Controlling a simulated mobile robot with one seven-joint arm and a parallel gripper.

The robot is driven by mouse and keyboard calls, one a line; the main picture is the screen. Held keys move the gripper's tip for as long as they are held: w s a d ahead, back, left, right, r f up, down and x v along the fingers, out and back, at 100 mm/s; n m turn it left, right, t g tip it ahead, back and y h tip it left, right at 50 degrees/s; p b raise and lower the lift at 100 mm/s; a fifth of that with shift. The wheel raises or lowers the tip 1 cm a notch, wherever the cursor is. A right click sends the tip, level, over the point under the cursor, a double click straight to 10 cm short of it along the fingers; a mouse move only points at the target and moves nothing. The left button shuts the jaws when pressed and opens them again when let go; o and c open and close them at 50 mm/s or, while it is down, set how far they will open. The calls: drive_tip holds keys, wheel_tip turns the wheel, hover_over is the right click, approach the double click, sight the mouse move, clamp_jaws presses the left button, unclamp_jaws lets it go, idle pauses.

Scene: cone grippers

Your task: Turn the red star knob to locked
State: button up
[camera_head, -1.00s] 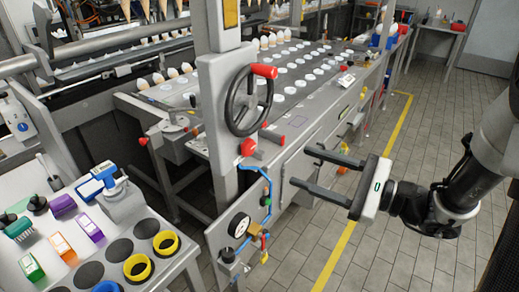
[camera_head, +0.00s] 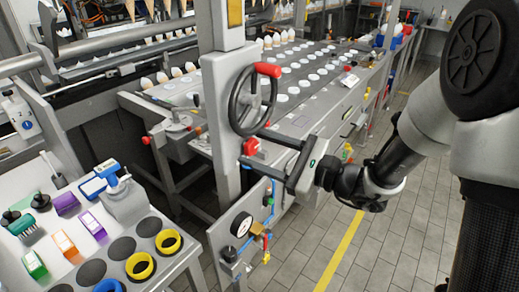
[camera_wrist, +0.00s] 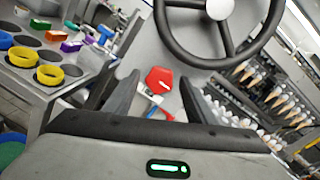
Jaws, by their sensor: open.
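The red star knob (camera_head: 252,147) sits on the grey panel just below the black handwheel (camera_head: 247,100). In the wrist view the knob (camera_wrist: 160,80) shows as a red faceted disc with a pale pointer mark on its face. My gripper (camera_head: 258,147) is open, its two dark fingers reaching toward the panel at the knob's height. In the wrist view the fingers (camera_wrist: 158,88) stand to the left and right of the knob, with gaps on both sides. I cannot tell how far the fingertips are from the panel. Any label beside the knob is not readable.
The handwheel with its red handle (camera_head: 269,69) is close above my gripper. A pressure gauge (camera_head: 241,225) and blue piping (camera_head: 269,203) are below. A side table at left holds coloured rings (camera_head: 168,241) and boxes. The tiled floor at right is free.

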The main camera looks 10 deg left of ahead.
drive_tip(key=shift+c, duration=0.5)
drive_tip(key=c, duration=0.9)
drive_tip(key=shift+c, duration=0.2)
drive_tip(key=shift+m+p, duration=0.3)
drive_tip(key=m+p, duration=0.2)
drive_tip(key=m, duration=0.1)
drive_tip(key=shift+r+m+p, duration=0.1)
drive_tip(key=shift+m+p, duration=0.3)
drive_tip(key=m+p, duration=0.4)
drive_tip(key=shift+s+m+t, duration=0.1)
drive_tip(key=shift+m+t, duration=0.3)
drive_tip(key=m+p, duration=0.3)
drive_tip(key=m+t+p, duration=0.1)
drive_tip(key=m+p, duration=0.1)
drive_tip(key=shift+s+m+y+p, duration=0.1)
drive_tip(key=shift+m+y+p, duration=0.2)
drive_tip(key=shift+m+p, duration=1.75)
drive_tip(key=shift+m, duration=0.35)
drive_tip(key=shift+f+t, duration=0.2)
drive_tip(key=shift+t, duration=0.2)
